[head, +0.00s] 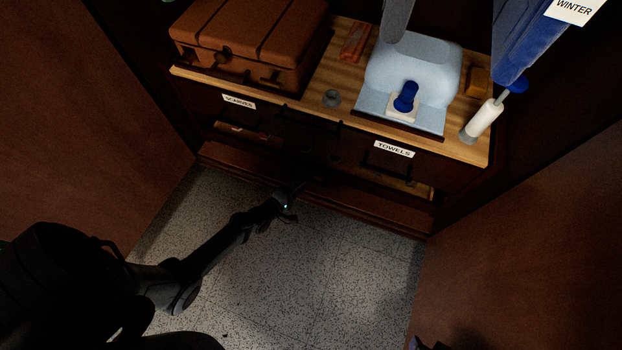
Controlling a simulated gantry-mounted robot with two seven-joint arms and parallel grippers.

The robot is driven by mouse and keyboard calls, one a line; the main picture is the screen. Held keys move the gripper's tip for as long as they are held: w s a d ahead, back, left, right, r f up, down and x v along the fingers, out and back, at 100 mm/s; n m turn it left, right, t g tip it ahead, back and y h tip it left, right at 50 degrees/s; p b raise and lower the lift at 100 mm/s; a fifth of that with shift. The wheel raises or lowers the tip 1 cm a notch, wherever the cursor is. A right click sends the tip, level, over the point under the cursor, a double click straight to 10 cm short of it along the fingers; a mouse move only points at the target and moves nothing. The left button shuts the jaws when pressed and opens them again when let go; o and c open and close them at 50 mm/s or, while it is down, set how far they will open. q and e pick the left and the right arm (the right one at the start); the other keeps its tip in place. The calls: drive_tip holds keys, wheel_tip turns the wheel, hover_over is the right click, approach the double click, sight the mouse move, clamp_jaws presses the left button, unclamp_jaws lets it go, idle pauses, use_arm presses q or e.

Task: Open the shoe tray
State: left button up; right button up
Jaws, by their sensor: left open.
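The lower part of the wardrobe is a dark red-brown front (370,205) running just above the floor, below the labelled drawers. I see no shoe label, so I cannot tell which part is the shoe tray or how far it stands open. My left gripper (303,188) is low in front of the middle of this lower front, with its arm reaching in from the lower left. It is open and I see nothing in it. Its fingertips are dark against the dark wood, so contact cannot be told. A small dark piece at the bottom edge may be my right gripper (425,345).
A drawer labelled TOWELS (394,149) and another labelled drawer (239,101) sit above. The wooden top (345,100) carries a brown suitcase (245,45), a pale blue object (412,70) and a white roller (483,120). Door panels flank both sides.

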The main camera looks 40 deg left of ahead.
use_arm(q)
drive_tip(key=shift+b+x, duration=1.4)
drive_tip(key=shift+x, duration=1.7)
clamp_jaws()
